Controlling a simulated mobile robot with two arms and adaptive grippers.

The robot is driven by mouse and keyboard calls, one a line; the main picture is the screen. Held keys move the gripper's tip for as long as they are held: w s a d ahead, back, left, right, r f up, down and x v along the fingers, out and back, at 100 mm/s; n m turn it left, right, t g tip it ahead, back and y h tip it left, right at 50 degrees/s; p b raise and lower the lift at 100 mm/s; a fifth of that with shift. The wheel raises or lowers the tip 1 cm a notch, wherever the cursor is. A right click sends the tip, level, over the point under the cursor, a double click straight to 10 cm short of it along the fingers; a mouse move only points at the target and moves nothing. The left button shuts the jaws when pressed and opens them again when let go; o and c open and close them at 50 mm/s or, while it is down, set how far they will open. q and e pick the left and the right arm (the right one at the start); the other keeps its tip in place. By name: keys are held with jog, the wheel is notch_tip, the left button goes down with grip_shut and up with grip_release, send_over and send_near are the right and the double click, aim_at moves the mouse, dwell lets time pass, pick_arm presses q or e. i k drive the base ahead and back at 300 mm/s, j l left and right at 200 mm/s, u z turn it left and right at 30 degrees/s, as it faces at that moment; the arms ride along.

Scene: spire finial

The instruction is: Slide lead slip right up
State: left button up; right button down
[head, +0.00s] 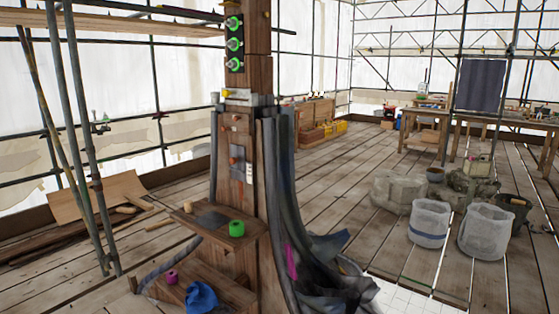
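A wooden post (259,54) stands upright in the middle of the head view. Dark grey sheets, which look like lead, (283,160) hang down its right side and flare outward at the bottom, with crumpled edges. A small flat grey piece (213,219) lies on a wooden shelf (205,233) on the post's front. I cannot tell which grey piece is the lead slip. A magenta strip (291,262) shows against the lower sheets. Neither of my grippers is in view.
A green roll (237,229) sits on the shelf; a pink roll (171,277) and blue cloth (201,296) sit on the step below. Scaffold poles (78,130) stand at left. White bags (430,222) and stone blocks (399,190) stand at right. Plank floor is open between.

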aim_at(236, 160)
jog(key=u, duration=0.3)
jog(key=i+z, duration=0.2)
jog(key=i, duration=0.5)
jog(key=i+j+z, duration=0.2)
jog(key=i, duration=0.45)
